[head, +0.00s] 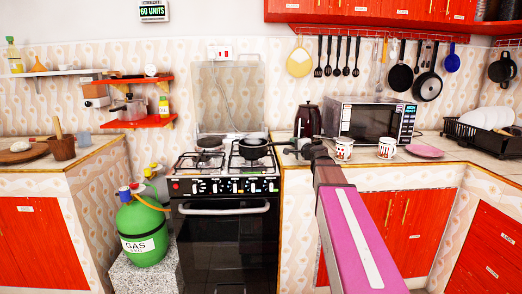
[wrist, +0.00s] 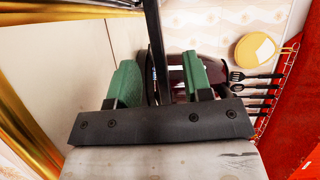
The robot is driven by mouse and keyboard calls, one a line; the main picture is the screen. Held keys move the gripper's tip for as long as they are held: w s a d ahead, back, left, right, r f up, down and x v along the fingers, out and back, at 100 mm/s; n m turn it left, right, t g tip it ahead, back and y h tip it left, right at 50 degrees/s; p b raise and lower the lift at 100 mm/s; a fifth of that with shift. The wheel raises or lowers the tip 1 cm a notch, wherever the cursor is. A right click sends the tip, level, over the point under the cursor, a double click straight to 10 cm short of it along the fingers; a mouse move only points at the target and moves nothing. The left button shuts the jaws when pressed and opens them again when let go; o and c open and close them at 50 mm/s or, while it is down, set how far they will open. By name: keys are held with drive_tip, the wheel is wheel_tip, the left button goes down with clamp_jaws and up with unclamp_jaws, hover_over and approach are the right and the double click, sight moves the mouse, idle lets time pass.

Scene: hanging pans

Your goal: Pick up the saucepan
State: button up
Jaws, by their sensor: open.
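The black saucepan (head: 255,142) sits on the right side of the stove top, with its handle pointing right towards my gripper (head: 291,149). In the wrist view, my gripper (wrist: 160,82) has its two green fingers apart. A long dark bar (wrist: 152,35), which looks like the saucepan handle, runs down from the top edge into the space between the fingers. There seems to be a gap on each side of it. The saucepan's bowl is out of the wrist view.
A dark red kettle (head: 308,120) stands close behind my gripper. A microwave (head: 372,120), mugs (head: 387,147) and a pink plate (head: 424,151) are on the right counter. Utensils and pans hang on the wall above. A green gas bottle (head: 145,232) stands left of the stove (head: 224,225).

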sight(288, 144)
drive_tip(key=x, duration=0.5)
drive_tip(key=shift+a+f, duration=0.15)
drive_tip(key=shift+a, duration=0.1)
drive_tip(key=shift+s, duration=0.1)
clamp_jaws()
